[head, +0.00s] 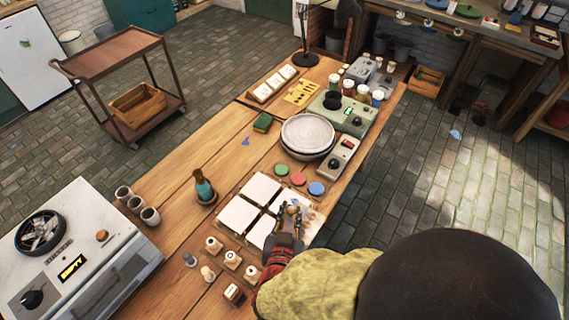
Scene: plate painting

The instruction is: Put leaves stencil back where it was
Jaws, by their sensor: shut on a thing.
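My gripper (290,213) is over the near right part of the wooden workbench, at the right edge of a group of white square tiles. It is shut on a thin pale sheet (311,217) with small marks, which I take to be the leaves stencil. The sheet lies at or just above the rightmost tile. Its leaf pattern is too small to make out, and my fingers partly hide it. I cannot tell whether it touches the tile.
White tiles (238,215) lie left of my gripper, with wooden stamps (232,259) nearer. Green, red and blue pads (298,179) sit beyond. A round plate on a turntable (307,133) and a yellow sheet with dark shapes (301,93) are farther back. A bottle (204,187) stands left.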

